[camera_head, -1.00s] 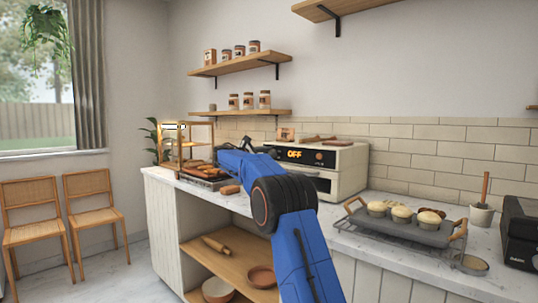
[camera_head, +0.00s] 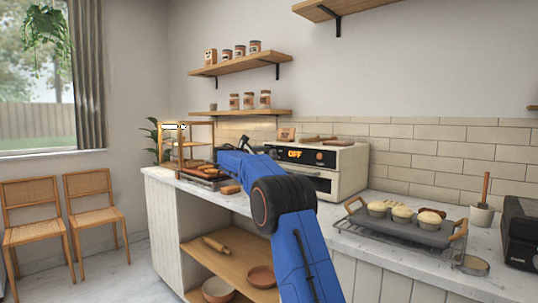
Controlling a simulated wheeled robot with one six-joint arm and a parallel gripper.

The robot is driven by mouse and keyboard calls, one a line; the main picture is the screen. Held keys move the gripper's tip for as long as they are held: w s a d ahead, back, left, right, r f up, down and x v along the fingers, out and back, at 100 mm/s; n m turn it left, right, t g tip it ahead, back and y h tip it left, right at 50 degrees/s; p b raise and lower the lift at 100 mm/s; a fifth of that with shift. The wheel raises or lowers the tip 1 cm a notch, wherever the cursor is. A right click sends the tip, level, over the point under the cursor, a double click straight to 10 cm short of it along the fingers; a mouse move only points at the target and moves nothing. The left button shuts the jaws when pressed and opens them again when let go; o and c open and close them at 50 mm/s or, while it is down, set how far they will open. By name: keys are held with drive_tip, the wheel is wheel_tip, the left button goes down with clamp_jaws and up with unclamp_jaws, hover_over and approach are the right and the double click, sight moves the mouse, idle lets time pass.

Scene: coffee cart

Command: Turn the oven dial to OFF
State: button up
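The white oven (camera_head: 347,172) stands on the counter against the tiled wall. Its dark front panel has an orange display (camera_head: 295,154) that reads OFF. A small round knob (camera_head: 319,156) shows right of the display; I cannot tell whether it is the dial. The panel's left end is partly hidden behind my arm and gripper. My gripper (camera_head: 250,147) is a small dark shape at the far end of my blue arm, left of the display. Its fingers are too small and too covered to tell whether they are open or touch anything.
A grey tray (camera_head: 393,232) with several muffins sits on the counter at right, near a dark appliance (camera_head: 521,235). Baked goods on a rack (camera_head: 203,181) lie left of the oven. Wooden boards (camera_head: 319,140) lie on the oven top. Shelves hang above.

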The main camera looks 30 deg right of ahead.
drive_tip(key=shift+s+r, duration=0.1)
drive_tip(key=v, duration=1.7)
drive_tip(key=shift+a, duration=0.2)
drive_tip(key=shift+r, duration=0.1)
drive_tip(key=s+d+f+m+g+y, duration=0.1)
drive_tip(key=s+f+m+y, duration=0.3)
drive_tip(key=s, duration=1.2)
drive_tip(key=s+d+f+m+y, duration=0.15)
drive_tip(key=s+f+y, duration=0.45)
drive_tip(key=s, duration=0.9)
drive_tip(key=s+a+f+m+y, duration=0.2)
drive_tip(key=s+a+f+m, duration=0.1)
drive_tip(key=s+f, duration=0.4)
drive_tip(key=s+a+f+m+y, duration=0.2)
drive_tip(key=s+a+f, duration=0.3)
drive_tip(key=s, duration=0.9)
drive_tip(key=s+a+f+m+y, duration=0.3)
drive_tip(key=s+a+f+m, duration=0.1)
drive_tip(key=s+f, duration=0.7)
drive_tip(key=shift+a+m, duration=0.35)
